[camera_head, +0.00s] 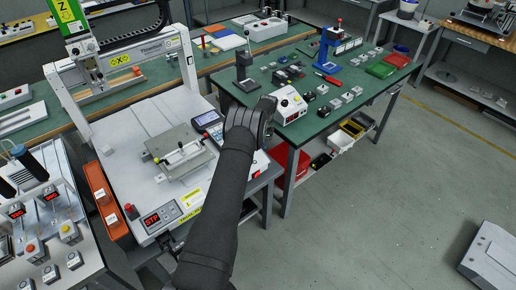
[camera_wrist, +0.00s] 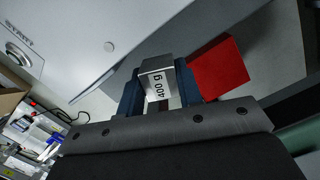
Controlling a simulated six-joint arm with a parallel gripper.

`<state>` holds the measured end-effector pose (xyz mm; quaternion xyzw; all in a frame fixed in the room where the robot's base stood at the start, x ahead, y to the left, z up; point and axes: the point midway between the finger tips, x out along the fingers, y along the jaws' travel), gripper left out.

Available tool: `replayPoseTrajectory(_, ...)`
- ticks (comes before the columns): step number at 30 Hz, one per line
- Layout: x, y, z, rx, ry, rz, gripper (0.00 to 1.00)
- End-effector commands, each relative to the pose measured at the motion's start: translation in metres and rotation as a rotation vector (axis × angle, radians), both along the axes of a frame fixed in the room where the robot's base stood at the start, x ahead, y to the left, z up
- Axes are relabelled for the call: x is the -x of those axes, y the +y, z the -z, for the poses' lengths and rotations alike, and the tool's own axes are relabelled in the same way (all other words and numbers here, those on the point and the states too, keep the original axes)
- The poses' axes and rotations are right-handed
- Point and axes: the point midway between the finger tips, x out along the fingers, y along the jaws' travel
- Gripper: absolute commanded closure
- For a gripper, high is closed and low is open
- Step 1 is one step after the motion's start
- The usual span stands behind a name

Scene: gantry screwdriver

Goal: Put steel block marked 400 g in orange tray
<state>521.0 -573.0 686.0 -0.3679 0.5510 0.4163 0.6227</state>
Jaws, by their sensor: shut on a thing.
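The steel block marked 400 g (camera_wrist: 157,82) sits between the two dark fingers of my gripper (camera_wrist: 160,90) in the wrist view, its label facing the camera. My gripper is shut on it. In the head view my gripper (camera_head: 262,112) is at the left edge of the green-topped table, beside a white device, and the block is hidden there. My gripper is well to the right of both.
The white gantry machine (camera_head: 130,125) stands between my gripper and the orange trays, with its upright frame behind. The white device (camera_head: 290,104) with a red display is close to my gripper. A red box (camera_wrist: 219,68) shows beside the fingers in the wrist view. Grey floor lies open at right.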

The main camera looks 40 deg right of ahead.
Motion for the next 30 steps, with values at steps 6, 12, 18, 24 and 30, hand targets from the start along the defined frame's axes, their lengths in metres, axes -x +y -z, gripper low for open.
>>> replayPoseTrajectory(6, -0.014, 0.003, 0.008, 0.002, -0.002, -0.001, 1.00)
replayPoseTrajectory(12, -0.014, 0.003, 0.025, 0.000, 0.000, 0.000, 1.00)
replayPoseTrajectory(18, -0.014, 0.003, 0.048, 0.001, 0.000, 0.001, 1.00)
replayPoseTrajectory(24, -0.014, 0.003, 0.047, 0.002, -0.001, 0.000, 1.00)
replayPoseTrajectory(30, -0.014, 0.003, 0.052, 0.001, 0.000, 0.001, 0.66)
